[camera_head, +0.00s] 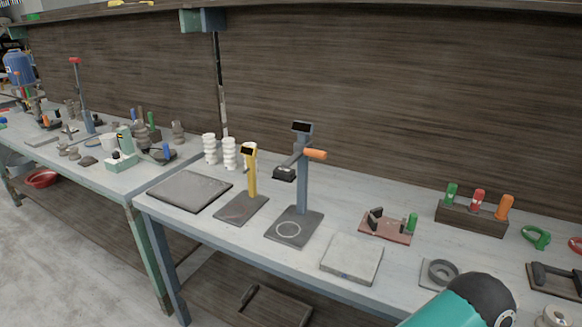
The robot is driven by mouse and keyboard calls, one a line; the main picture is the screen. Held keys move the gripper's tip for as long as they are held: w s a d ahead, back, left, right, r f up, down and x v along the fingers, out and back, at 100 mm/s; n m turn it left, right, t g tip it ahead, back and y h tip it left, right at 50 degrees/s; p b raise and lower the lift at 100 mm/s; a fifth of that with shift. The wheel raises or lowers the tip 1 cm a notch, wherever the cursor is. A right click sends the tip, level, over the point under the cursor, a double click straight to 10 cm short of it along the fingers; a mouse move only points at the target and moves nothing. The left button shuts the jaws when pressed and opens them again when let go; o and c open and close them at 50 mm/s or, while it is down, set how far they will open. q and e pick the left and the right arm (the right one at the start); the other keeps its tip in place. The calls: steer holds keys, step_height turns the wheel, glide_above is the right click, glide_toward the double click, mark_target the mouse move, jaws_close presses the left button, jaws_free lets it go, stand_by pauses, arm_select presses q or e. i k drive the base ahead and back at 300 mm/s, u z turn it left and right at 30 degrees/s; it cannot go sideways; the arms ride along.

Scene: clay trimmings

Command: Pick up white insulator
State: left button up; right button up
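Two ribbed white insulators stand upright side by side near the back of the workbench: a left one (210,149) and a right one (229,153). A third white shape (252,149) shows partly behind the yellow stand and is mostly hidden. Nothing holds the insulators. Neither of my grippers is in view.
A dark flat plate (190,191) lies in front of the insulators. A yellow stand (252,175) and a taller blue-grey stand (303,185) with an orange handle rise to their right. A grey slab (352,258) lies near the front edge. Another cluttered bench (60,165) adjoins on the left.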

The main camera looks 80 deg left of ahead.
mark_target(228, 144)
steer(key=z, duration=0.1)
steer(key=k, duration=1.65)
steer(key=z, duration=0.3)
steer(key=i, duration=0.2)
steer(key=u, duration=3.05)
steer(key=i, duration=0.3)
steer(key=u, duration=0.35)
steer(key=i, duration=0.75)
steer(key=z, duration=0.6)
